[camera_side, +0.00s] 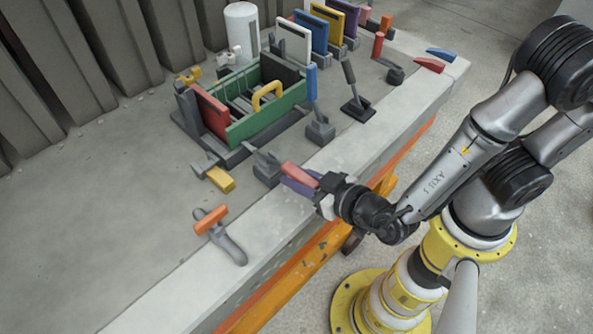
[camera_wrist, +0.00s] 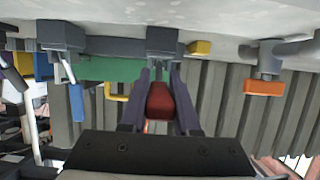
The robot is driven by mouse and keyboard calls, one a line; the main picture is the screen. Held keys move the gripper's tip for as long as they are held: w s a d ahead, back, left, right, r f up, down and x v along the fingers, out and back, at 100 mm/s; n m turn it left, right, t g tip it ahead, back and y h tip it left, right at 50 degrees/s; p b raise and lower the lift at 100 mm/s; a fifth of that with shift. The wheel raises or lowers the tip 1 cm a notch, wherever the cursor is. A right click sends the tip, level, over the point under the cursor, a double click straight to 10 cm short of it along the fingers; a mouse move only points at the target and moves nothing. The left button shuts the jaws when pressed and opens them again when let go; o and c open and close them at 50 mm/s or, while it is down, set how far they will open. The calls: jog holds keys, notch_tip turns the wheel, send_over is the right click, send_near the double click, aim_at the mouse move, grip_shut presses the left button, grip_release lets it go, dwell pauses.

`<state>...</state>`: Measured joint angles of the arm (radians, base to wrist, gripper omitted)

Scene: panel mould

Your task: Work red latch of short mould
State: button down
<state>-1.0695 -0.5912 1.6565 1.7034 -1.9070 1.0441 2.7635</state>
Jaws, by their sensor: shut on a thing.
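The red latch handle (camera_side: 301,175) points out from its grey base (camera_side: 267,168), at the near side of the box mould. My gripper (camera_side: 297,183) is shut on the red handle, with its purple fingers on either side. In the wrist view the red handle (camera_wrist: 160,102) sits between the two fingers, and its base (camera_wrist: 162,41) is beyond the fingertips. The mould has a green panel (camera_side: 262,126) with a yellow handle (camera_side: 267,92) and a red panel (camera_side: 211,113) at its left end. The fingers hide part of the latch.
A blue-handled latch (camera_side: 312,83) stands upright right of the held one. A yellow latch handle (camera_side: 220,179) and an orange-handled clamp (camera_side: 212,221) lie left. A black-handled latch (camera_side: 350,74), a white cylinder (camera_side: 242,30) and coloured panels stand behind. The table's front strip is mostly clear.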

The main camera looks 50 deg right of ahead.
jog(key=shift+f+t, duration=0.3)
jog(key=shift+f, duration=0.05)
jog(key=shift+s+f, duration=0.1)
dwell(0.4)
jog(key=c, duration=0.6)
grip_release()
jog(key=shift+c, duration=0.2)
jog(key=shift+r, duration=0.25)
